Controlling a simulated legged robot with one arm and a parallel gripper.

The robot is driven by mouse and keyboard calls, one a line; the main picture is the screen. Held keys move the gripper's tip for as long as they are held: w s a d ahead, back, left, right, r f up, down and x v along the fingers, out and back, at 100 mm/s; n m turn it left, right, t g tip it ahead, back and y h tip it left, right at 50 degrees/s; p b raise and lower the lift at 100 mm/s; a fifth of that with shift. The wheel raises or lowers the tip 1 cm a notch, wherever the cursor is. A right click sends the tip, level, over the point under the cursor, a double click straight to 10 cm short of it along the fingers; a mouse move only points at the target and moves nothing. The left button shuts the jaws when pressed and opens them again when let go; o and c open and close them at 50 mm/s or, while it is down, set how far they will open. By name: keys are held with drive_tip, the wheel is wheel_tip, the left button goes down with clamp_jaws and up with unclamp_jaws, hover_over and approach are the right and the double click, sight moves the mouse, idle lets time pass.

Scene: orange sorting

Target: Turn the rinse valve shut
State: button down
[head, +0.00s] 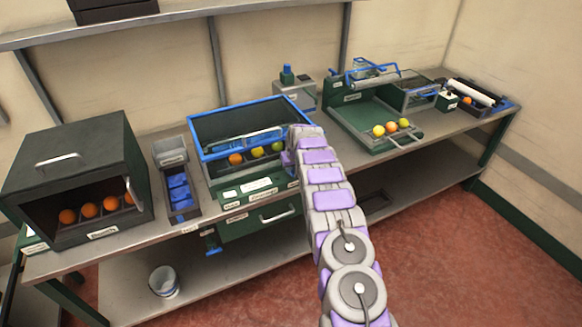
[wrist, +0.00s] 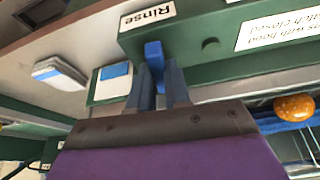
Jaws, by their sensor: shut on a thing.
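In the wrist view, the rinse valve's blue lever (wrist: 153,54) stands out from a green panel (wrist: 215,52) beside a white label (wrist: 147,17) reading "Rinse". My gripper (wrist: 158,84) is shut on this lever, with one dark finger on each side of it. In the head view, my arm reaches to the right end of the blue-rimmed wash basin (head: 200,153). My fingertips and the valve are hidden behind the arm there.
Oranges and green fruit (head: 257,151) lie in the basin. A dark box (head: 77,180) with oranges stands at left, and a green tray (head: 376,146) with fruit at right. A white bucket (head: 163,281) is on the lower shelf. The red floor in front is clear.

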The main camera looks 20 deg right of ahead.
drive_tip(key=m+h+p, duration=0.1)
drive_tip(key=m, duration=0.2)
drive_tip(key=shift+a+p, duration=0.1)
drive_tip(key=shift+p, duration=0.25)
drive_tip(key=shift+m+g+h+p, duration=0.5)
drive_tip(key=shift+m+h, duration=0.1)
drive_tip(key=shift+m, duration=1)
drive_tip(key=c, duration=1.1)
unclamp_jaws()
